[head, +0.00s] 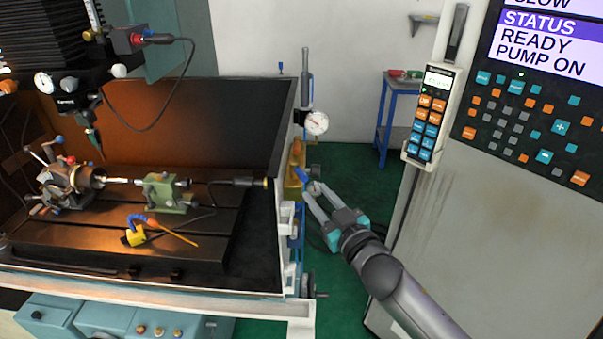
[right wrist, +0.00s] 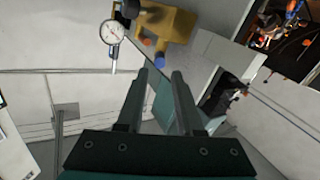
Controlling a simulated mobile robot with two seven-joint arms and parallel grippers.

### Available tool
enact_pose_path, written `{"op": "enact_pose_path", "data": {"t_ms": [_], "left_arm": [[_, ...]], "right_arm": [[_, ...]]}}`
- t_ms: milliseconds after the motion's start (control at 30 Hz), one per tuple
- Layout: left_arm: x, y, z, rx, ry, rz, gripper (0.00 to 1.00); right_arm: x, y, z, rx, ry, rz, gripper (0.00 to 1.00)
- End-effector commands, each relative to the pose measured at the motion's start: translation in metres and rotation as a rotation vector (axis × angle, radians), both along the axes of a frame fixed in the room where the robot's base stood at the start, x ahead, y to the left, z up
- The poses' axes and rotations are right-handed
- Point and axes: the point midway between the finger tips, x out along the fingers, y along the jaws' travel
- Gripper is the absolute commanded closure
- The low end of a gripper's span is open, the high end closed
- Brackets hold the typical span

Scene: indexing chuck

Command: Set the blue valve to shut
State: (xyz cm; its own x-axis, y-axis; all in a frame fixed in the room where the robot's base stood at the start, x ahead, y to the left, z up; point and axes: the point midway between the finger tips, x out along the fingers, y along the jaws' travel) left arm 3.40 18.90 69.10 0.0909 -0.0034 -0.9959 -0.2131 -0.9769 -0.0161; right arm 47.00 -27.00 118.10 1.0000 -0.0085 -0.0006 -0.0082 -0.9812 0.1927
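The brass-yellow valve block (head: 291,184) is fixed to the right side of the machine enclosure. A blue valve handle (head: 301,177) sticks out from it, with an orange handle (head: 297,147) above. In the right wrist view the block (right wrist: 178,25) shows with the blue handle (right wrist: 159,60) just past my fingertips, and the orange one beside it. My right gripper (head: 312,189) is open, with its fingertips close to the blue handle. In the right wrist view its two fingers (right wrist: 160,76) are apart with nothing between them. Whether they touch the handle I cannot tell. My left gripper is not in view.
A round dial gauge (head: 317,123) sits just above the block, close to the gripper. The control panel (head: 535,120) with a hanging pendant (head: 432,112) stands to the right. A blue stand (head: 388,115) is behind. Green floor is free between the machine and panel.

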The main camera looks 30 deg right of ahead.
Motion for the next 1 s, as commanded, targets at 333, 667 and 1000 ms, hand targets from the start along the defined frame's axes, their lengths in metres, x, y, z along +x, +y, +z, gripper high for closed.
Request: {"op": "enact_pose_path", "data": {"t_ms": [333, 667, 1000], "left_arm": [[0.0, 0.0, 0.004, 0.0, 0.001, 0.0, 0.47], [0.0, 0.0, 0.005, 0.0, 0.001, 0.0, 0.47], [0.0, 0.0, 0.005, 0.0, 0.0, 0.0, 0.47]], "right_arm": [[0.051, -0.001, 0.001, -0.003, -0.002, -0.001, 0.64], [0.082, -0.001, 0.0, -0.002, -0.001, -0.001, 0.64], [0.086, -0.001, 0.0, -0.002, 0.0, 0.0, 0.64]]}}
